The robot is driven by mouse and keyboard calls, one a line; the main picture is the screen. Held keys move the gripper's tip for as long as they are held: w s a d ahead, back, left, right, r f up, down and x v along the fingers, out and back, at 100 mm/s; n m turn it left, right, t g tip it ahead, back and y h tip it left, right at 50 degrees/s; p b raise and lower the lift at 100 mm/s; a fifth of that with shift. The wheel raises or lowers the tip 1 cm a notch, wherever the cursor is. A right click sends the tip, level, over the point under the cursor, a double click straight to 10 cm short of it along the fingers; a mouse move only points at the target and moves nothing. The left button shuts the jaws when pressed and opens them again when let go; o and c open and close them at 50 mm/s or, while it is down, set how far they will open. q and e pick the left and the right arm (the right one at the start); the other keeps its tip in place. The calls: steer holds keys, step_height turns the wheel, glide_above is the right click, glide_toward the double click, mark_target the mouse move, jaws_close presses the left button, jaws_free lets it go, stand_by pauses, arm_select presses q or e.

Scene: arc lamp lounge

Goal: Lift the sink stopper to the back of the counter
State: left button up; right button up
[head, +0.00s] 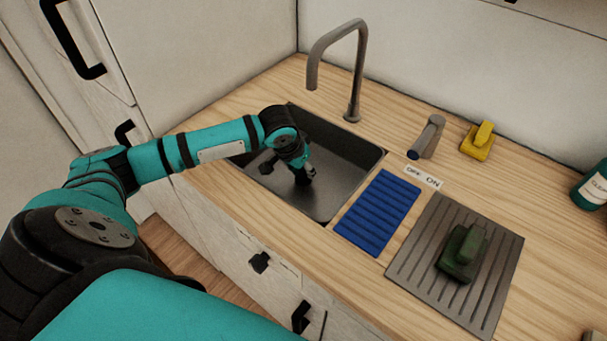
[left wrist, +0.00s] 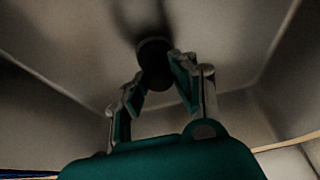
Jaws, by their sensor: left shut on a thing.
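The grey metal sink (head: 345,180) is set into the wooden counter (head: 275,85). My left arm reaches in over the sink's left side, and the left gripper (head: 304,178) points down inside the basin. In the left wrist view the two fingers of the left gripper (left wrist: 157,80) are closed on a dark round stopper (left wrist: 153,52) close to the basin floor. I cannot tell whether the stopper touches the floor. In the head view the stopper is not clearly distinguishable among the dark gripper parts. My right gripper is out of view.
A tall faucet (head: 354,85) stands behind the sink, with a lever handle (head: 428,137) to its right. A yellow object (head: 480,142) stands at the back. A blue ribbed mat (head: 378,213) and a grooved drainboard (head: 420,262) bearing a green object (head: 463,250) lie right. The back counter between lever and faucet is clear.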

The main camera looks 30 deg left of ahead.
arm_select(q)
jaws_close()
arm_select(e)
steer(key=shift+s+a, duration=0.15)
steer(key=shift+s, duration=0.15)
arm_select(q)
steer(key=shift+r, duration=0.15)
